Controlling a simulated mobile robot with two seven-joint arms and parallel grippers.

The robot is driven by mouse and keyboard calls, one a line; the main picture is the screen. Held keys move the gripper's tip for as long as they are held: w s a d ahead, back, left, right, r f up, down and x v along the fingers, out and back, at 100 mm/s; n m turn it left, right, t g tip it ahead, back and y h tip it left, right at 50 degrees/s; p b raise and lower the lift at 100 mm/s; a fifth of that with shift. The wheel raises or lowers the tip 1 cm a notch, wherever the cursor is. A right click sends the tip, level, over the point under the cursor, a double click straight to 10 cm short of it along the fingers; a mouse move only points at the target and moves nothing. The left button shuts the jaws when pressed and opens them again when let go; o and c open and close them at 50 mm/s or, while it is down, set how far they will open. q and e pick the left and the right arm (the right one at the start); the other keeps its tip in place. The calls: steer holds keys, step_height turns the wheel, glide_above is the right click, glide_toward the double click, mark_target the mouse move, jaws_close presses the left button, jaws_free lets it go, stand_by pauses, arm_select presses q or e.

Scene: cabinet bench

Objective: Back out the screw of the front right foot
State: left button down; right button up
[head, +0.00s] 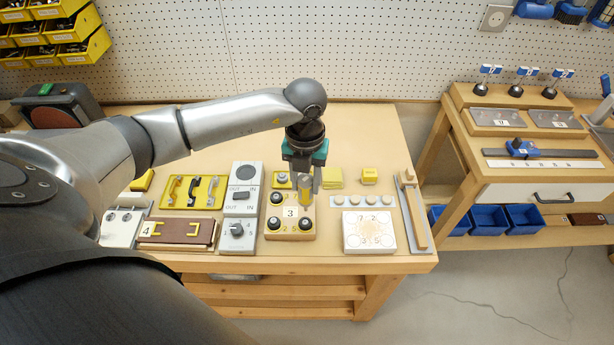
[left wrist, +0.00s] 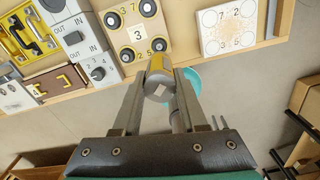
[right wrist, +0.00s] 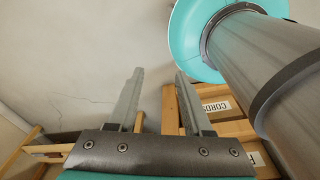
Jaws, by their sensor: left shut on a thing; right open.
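The wooden block marked 3 (head: 290,213) lies on the bench with dark round feet at its corners. The front right foot (head: 304,222) shows in the head view, and in the left wrist view (left wrist: 158,45) just beyond the tool. The back right foot (left wrist: 148,8) is hidden in the head view by the tool. My left gripper (head: 305,182) is shut on a grey and yellow tool (left wrist: 160,80), held upright over the block's right side in the head view. I cannot tell whether its tip touches anything. My right gripper (right wrist: 155,75) is open and empty, away from the block.
A grey OUT/IN switch unit (head: 242,190) stands close left of the block. A pale panel with printed circles (head: 369,232) lies to the right. Yellow blocks (head: 332,178) sit behind. A side bench (head: 530,130) stands at the right, beyond a floor gap.

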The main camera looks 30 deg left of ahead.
mark_target(304, 196)
arm_select(q)
steer(key=shift+a+f+b, duration=0.1)
steer(key=shift+f+b, duration=0.2)
steer(key=shift+f, duration=0.15)
steer(key=shift+s+f+b, duration=0.1)
steer(key=shift+f+b, duration=0.55)
steer(key=shift+f, duration=0.1)
step_height(304, 196, down, 2)
steer(key=shift+f+b, duration=0.1)
steer(key=shift+b, duration=0.8)
steer(key=shift+f, duration=0.2)
arm_select(e)
steer(key=f, duration=0.2)
steer(key=a+f, duration=0.1)
steer(key=f, duration=0.1)
steer(key=shift+s, duration=0.35)
steer(key=shift+w+d+r, duration=0.1)
steer(key=shift+d, duration=0.05)
arm_select(q)
steer(key=shift+f, duration=0.25)
arm_select(e)
steer(key=shift+f, duration=0.25)
